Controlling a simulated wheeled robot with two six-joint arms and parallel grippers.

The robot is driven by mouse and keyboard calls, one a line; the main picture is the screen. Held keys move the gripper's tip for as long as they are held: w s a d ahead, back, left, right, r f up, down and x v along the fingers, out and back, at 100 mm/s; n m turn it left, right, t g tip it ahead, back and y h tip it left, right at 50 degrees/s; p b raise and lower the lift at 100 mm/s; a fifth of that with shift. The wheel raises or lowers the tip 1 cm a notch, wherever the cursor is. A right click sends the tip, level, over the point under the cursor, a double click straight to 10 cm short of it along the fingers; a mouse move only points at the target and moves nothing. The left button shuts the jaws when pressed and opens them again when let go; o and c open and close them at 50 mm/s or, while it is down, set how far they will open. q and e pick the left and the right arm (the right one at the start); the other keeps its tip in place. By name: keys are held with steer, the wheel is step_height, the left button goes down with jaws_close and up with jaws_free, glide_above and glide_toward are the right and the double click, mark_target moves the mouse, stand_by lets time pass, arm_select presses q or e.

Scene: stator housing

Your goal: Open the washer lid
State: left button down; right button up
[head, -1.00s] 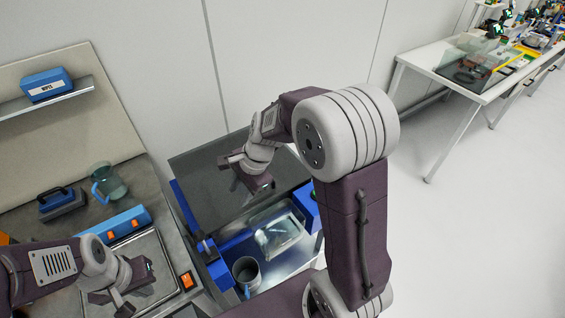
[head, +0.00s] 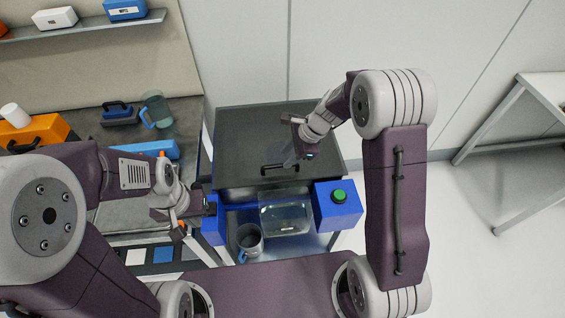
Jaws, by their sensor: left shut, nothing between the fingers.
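The washer's dark lid (head: 240,135) lies across the top of the machine. It appears down, with a black bar handle (head: 285,168) near its front edge. My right gripper (head: 302,153) hangs over the lid just above and right of the handle. Whether it touches the handle, and how far its jaws are apart, I cannot tell. My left gripper (head: 207,206) is shut and empty beside the washer's left blue block (head: 242,233). A blue box with a green button (head: 340,196) is at the washer's front right.
A clear container (head: 286,215) and a grey mug (head: 249,240) stand in front of the washer. The left bench holds a jug (head: 156,110), a blue-handled block (head: 119,113) and an orange case (head: 32,131). Open floor (head: 470,240) lies to the right.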

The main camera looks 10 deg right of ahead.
mark_target(280, 165)
steer(key=x, duration=0.4)
steer(key=shift+w+d+f, duration=0.1)
steer(key=shift+w+f, duration=0.05)
steer(key=shift+f, duration=0.3)
steer(key=shift+a+f, duration=0.25)
steer(key=shift+a, duration=0.05)
steer(key=shift+d, duration=0.1)
jaws_close()
stand_by(0.6)
